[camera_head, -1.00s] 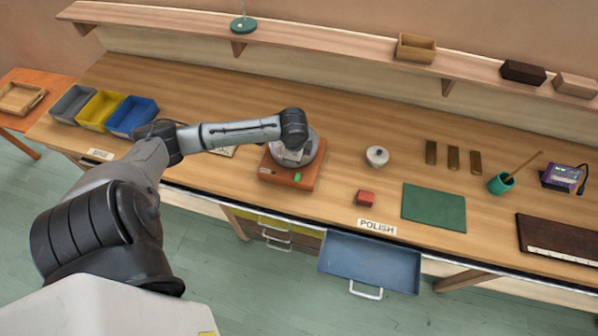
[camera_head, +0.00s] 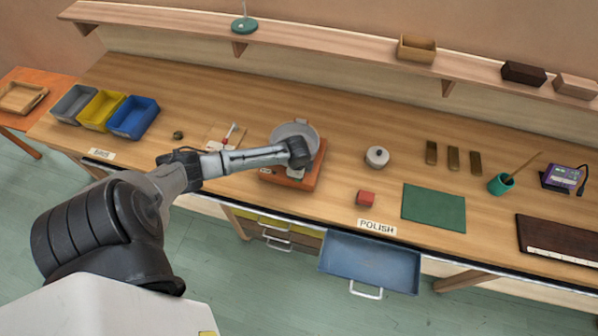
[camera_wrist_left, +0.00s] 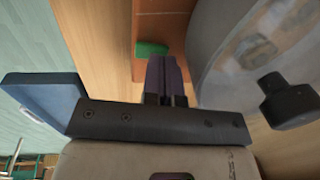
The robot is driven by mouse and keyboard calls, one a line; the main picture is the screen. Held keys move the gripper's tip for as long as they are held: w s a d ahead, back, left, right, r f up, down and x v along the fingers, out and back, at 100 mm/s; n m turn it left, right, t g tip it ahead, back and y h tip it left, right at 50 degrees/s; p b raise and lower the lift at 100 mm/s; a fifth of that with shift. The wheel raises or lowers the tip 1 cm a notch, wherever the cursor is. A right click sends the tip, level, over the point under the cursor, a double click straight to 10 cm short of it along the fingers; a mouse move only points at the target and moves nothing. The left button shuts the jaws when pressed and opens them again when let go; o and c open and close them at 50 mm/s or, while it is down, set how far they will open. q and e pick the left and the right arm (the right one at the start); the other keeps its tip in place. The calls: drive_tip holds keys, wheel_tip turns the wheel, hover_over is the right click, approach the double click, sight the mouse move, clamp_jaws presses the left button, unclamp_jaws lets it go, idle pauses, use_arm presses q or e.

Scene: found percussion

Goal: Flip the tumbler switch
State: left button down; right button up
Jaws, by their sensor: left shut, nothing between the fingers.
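The tumbler has an orange base (camera_head: 311,182) and a grey round drum (camera_head: 290,130), and stands on the bench in front of my left arm. In the left wrist view its base (camera_wrist_left: 152,15) carries a green switch (camera_wrist_left: 151,49), and the grey drum (camera_wrist_left: 225,40) with a black knob (camera_wrist_left: 287,100) is at right. My left gripper (camera_wrist_left: 164,62) is shut and empty, its fingertips just beside and below the switch in that picture. I cannot tell whether they touch it. In the head view my wrist covers part of the tumbler and hides the fingers. My right gripper is not in view.
An open blue drawer (camera_head: 370,262) juts out at the bench front. Coloured bins (camera_head: 133,117) stand at left.

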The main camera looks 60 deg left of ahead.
use_arm(q)
drive_tip(key=shift+f, duration=0.35)
